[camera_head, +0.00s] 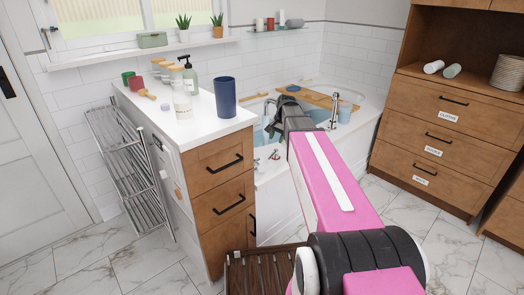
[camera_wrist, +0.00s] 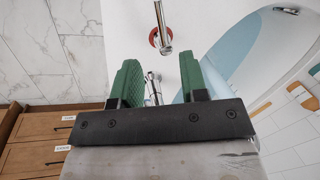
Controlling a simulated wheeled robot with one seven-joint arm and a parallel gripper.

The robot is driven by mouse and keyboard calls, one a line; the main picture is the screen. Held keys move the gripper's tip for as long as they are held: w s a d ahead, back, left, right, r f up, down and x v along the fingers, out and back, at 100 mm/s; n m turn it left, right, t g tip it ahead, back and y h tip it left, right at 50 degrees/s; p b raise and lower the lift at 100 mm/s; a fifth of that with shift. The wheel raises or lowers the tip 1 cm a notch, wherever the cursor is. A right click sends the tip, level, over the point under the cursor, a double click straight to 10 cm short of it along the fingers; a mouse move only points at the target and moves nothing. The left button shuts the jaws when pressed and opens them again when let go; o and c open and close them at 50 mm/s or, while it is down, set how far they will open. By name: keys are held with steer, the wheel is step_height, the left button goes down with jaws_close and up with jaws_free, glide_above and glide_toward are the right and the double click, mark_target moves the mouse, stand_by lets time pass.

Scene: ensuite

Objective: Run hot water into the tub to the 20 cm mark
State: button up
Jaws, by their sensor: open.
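The white tub (camera_head: 352,130) stands behind the wooden cabinet, with a pale blue interior or water surface; which, I cannot tell. It also shows at the right of the wrist view (camera_wrist: 225,50). No 20 cm mark is readable. A chrome fitting with a red ring (camera_wrist: 157,38) is on the white rim, just beyond my fingertips. A second chrome fitting (camera_wrist: 153,88) shows between my fingers. In the head view, small chrome fittings (camera_head: 274,156) sit at the near rim and a taller chrome one (camera_head: 334,117) at the right. My gripper (camera_wrist: 157,65) is open and empty above the rim; it also shows in the head view (camera_head: 273,126).
The cabinet (camera_head: 220,165) at left carries a dark blue tumbler (camera_head: 225,98) and bottles. A drawer unit (camera_head: 430,145) stands right.

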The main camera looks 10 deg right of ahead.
mark_target(272, 155)
steer(key=x, duration=1)
steer(key=shift+w+a+f, duration=0.1)
steer(key=shift+w+f, duration=0.05)
steer(key=shift+f, duration=0.1)
jaws_close()
